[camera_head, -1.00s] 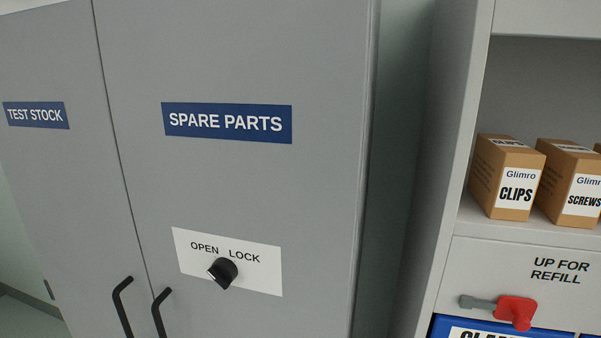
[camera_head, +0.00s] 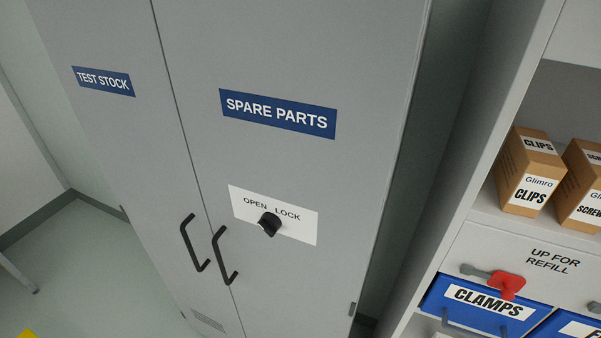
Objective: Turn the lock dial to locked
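The lock dial is a black round knob (camera_head: 269,224) on a white plate (camera_head: 300,228) marked OPEN at the left and LOCK at the right. It sits on the right door of a grey cabinet (camera_head: 290,60), below the blue SPARE PARTS label (camera_head: 278,114). A small light mark shows on the knob's lower left side; which word the dial is set to is hard to tell. Neither of my grippers is in view.
Two black door handles (camera_head: 194,243) (camera_head: 224,256) hang left of the dial. To the right, a shelf unit holds cardboard boxes (camera_head: 528,172), a red lever (camera_head: 507,285) and blue bins (camera_head: 470,306). Floor (camera_head: 85,270) is open at the left.

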